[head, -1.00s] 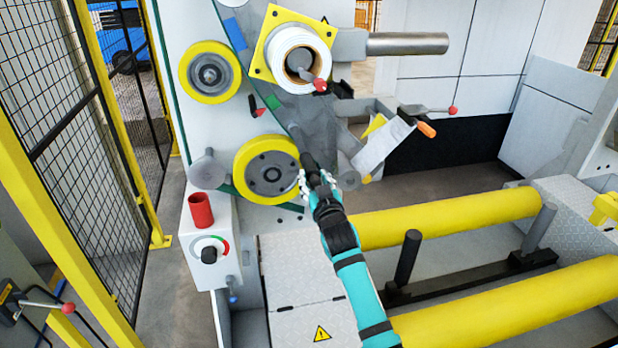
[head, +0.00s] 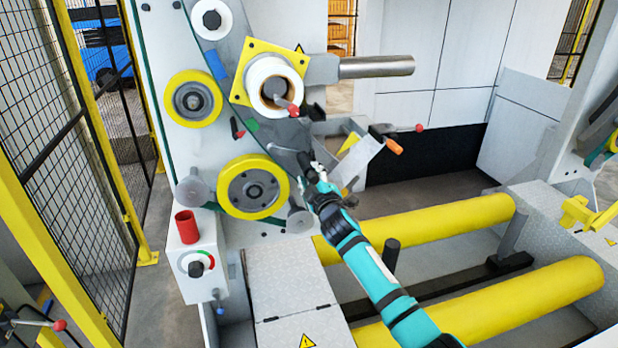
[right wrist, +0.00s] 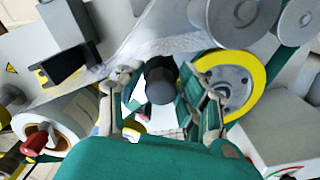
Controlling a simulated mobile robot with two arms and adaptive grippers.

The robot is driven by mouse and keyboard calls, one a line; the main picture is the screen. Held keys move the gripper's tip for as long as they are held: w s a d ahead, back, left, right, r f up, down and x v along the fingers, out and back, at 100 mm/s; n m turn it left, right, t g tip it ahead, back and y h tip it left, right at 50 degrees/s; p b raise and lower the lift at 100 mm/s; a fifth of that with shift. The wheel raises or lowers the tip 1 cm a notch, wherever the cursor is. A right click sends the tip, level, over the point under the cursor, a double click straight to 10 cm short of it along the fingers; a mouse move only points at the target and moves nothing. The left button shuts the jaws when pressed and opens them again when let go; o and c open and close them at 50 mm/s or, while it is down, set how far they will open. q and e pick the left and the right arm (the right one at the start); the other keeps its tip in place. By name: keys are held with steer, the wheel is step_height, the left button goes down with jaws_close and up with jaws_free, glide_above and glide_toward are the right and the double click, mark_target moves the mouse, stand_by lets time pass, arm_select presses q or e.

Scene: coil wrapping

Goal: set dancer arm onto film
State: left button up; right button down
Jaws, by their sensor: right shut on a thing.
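My right gripper (head: 312,178) is at the machine face, right of the large yellow-rimmed wheel (head: 240,187). In the right wrist view its fingers are shut around a black round knob (right wrist: 160,80), which I take as the dancer arm's grip; the rest of that arm is mostly hidden. The film (head: 288,136) is a grey translucent sheet running down from the white roll (head: 272,82). It also shows close behind the knob in the right wrist view (right wrist: 175,42). I cannot tell whether the dancer arm touches it. My left gripper is out of view.
A grey roller (head: 299,219) sits below my gripper. A tilted grey plate with an orange-ended handle (head: 394,146) stands to the right. A control box with a red cup (head: 186,224) is lower left. Yellow rollers (head: 430,222) lie lower right. A mesh fence (head: 55,150) closes the left.

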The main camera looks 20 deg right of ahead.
steer(key=shift+d+r+n+p, duration=0.25)
steer(key=shift+r+n+p, duration=0.4)
steer(key=shift+r+n, duration=0.3)
steer(key=shift+r+n+p, duration=0.6)
steer(key=shift+r+n, duration=0.05)
steer(key=shift+n, duration=0.1)
steer(key=shift+a+r+n+p, duration=0.15)
steer(key=shift+r+n+p, duration=0.85)
steer(key=shift+n, duration=0.6)
steer(key=c, duration=1)
jaws_free()
steer(key=shift+c, duration=0.2)
steer(key=shift+s+f, duration=0.2)
steer(key=shift+f, duration=0.1)
steer(key=s, duration=1.1)
steer(key=shift+s+r, duration=0.3)
steer(key=shift+a, duration=0.1)
